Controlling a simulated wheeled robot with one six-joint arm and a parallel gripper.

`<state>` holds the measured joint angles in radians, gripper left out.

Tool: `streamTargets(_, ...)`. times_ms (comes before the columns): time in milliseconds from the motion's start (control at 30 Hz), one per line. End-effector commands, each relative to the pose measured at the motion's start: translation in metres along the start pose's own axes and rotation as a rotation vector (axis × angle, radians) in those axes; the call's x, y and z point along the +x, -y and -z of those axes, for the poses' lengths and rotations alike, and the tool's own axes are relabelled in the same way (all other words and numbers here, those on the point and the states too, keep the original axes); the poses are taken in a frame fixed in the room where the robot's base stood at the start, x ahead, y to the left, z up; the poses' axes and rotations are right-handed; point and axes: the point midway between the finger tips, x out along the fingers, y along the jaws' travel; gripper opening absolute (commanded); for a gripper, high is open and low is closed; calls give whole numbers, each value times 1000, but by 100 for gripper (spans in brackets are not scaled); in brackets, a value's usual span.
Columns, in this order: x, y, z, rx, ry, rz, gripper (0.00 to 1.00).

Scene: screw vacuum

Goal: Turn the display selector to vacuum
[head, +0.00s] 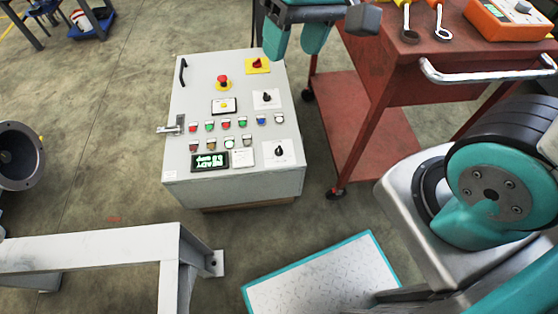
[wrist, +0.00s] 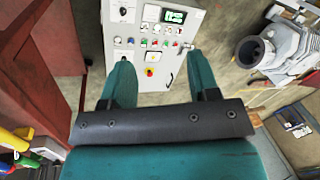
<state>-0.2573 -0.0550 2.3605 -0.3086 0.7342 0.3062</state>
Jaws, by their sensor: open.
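A grey control cabinet (head: 205,75) stands on the floor with its panel facing up towards me. Near its lower edge is a lit green display (head: 210,160). Right of it, a black selector knob (head: 280,151) sits on a white plate; a second black selector knob (head: 266,98) sits higher up. The labels are too small to read. My gripper (head: 295,48) is open and empty at the top of the head view, above the cabinet's far right side, apart from both knobs. The wrist view shows its two teal fingers (wrist: 158,58) spread, with the display (wrist: 174,16) beyond.
The panel also carries a red emergency stop (head: 223,81), a red-and-yellow switch (head: 257,65), several coloured buttons and a latch handle (head: 172,127). A red tool cart (head: 375,70) stands close on the right. A grey metal frame (head: 100,250) lies at front left.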

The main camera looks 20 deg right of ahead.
Motion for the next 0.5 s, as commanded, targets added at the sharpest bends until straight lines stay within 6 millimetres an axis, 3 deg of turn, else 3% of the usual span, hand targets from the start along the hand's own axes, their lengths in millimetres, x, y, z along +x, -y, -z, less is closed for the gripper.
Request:
streamTargets(33, 45, -15, 10, 63, 6, -19, 55)
streamTargets(400, 213, -90, 81, 536, -8, -166, 55)
streamTargets(500, 249, -106, 95, 638, -18, -199, 55)
